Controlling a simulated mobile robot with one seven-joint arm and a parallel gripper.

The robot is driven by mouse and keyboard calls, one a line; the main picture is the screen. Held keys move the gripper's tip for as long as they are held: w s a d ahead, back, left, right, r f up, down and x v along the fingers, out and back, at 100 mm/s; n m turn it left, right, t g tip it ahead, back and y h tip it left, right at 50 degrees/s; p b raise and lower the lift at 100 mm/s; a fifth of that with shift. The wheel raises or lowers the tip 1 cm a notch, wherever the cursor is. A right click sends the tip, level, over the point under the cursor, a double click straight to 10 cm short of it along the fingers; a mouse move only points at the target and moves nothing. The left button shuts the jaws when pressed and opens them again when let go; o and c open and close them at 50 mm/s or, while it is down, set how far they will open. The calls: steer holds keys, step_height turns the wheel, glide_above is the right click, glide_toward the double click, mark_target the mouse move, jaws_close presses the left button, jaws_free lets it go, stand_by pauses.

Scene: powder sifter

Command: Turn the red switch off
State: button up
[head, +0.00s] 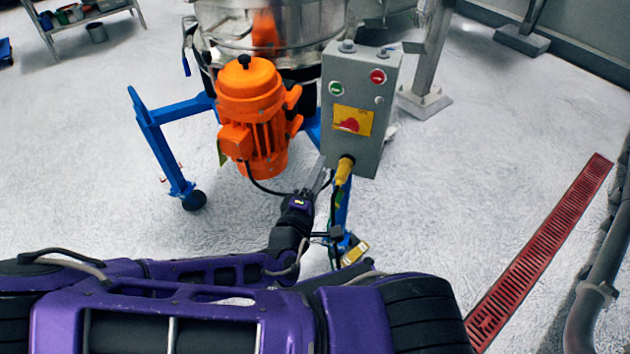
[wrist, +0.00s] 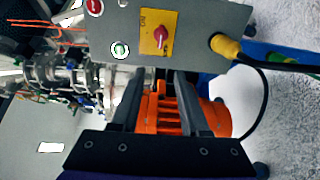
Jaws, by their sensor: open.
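The red switch (head: 348,125) is a rotary knob on a yellow plate (head: 366,118) on the front of a grey control box (head: 364,155). In the wrist view the red switch (wrist: 160,38) shows near the top middle on its yellow plate (wrist: 149,18). My gripper (head: 320,172) is just below the box's lower left edge in the head view. In the wrist view my gripper (wrist: 158,76) is open, its two fingers apart, with the knob beyond the tips. Nothing is between the fingers, and they appear apart from the switch.
The box also carries a red button (head: 377,76) and a green button (head: 336,88). A yellow cable plug (head: 345,170) hangs under it, close to my gripper. An orange motor (head: 255,115) stands to the left, on a blue frame (head: 160,135).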

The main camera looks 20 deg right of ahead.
steer(key=v, duration=0.2)
steer(key=shift+s+a, duration=0.2)
stand_by(0.3)
